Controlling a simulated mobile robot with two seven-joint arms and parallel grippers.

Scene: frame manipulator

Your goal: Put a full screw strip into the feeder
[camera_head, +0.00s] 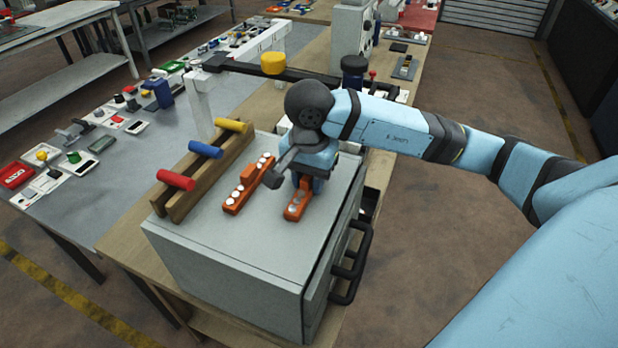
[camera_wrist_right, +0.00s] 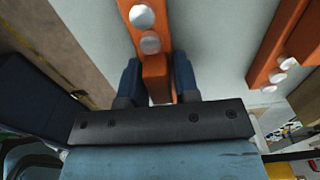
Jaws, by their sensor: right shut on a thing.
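My right gripper (camera_head: 310,184) points down over the grey cabinet top and is shut on an orange screw strip (camera_head: 297,207). In the right wrist view this strip (camera_wrist_right: 155,66) sits between the two blue fingers (camera_wrist_right: 157,84), with round silver screw heads on its exposed part. The gripper hides the rest of it, and I cannot tell whether it is lifted clear of the top. A second orange screw strip (camera_head: 240,193) with several pale screws lies to its left, also visible in the right wrist view (camera_wrist_right: 277,50). I cannot clearly identify the feeder. My left gripper is out of view.
The grey cabinet (camera_head: 222,255) has black handles on its right side. A wooden rack (camera_head: 215,168) with red, blue and yellow cylinders stands along its left edge. A table (camera_head: 95,205) with many small parts is further left. The cabinet top's front is clear.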

